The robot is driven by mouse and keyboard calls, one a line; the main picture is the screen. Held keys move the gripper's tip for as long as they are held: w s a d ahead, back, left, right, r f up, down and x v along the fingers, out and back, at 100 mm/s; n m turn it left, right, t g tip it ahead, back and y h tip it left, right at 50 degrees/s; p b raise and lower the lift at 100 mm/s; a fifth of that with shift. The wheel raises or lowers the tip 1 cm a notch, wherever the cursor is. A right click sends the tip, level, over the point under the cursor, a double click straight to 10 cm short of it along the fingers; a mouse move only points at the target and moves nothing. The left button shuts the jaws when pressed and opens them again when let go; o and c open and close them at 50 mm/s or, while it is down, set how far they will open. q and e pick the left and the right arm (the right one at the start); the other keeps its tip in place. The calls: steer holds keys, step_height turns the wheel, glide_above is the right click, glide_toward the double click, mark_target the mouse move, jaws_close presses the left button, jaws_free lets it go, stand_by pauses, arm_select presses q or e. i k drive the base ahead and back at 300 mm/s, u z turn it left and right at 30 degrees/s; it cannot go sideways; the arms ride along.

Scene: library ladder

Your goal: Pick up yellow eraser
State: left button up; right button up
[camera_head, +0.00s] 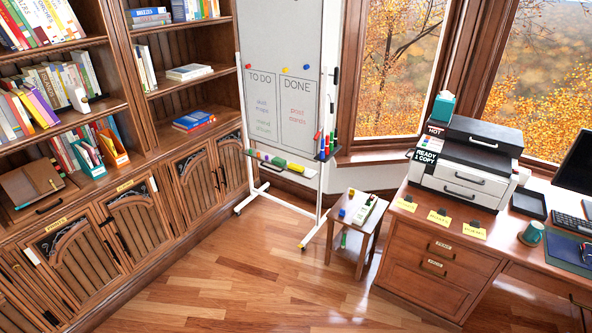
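The whiteboard tray (310,173) runs along the bottom of the whiteboard (285,120). A small yellow block (296,168) that looks like an eraser sits toward its right end, beside a green block (279,163). Neither of my grippers is in view.
A bookcase (120,110) fills the left side. A desk (440,245) with a printer (465,165), mug (532,233) and keyboard (572,222) stands at the right. The wooden floor (250,275) in front of the whiteboard is clear; its stand's feet spread over it.

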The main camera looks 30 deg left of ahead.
mark_target(294, 168)
steer(key=u, duration=0.3)
steer(key=i, duration=0.3)
steer(key=u, duration=0.95)
steer(key=i, duration=0.75)
steer(key=u, duration=0.5)
steer(key=i, duration=0.8)
steer(key=z, duration=0.2)
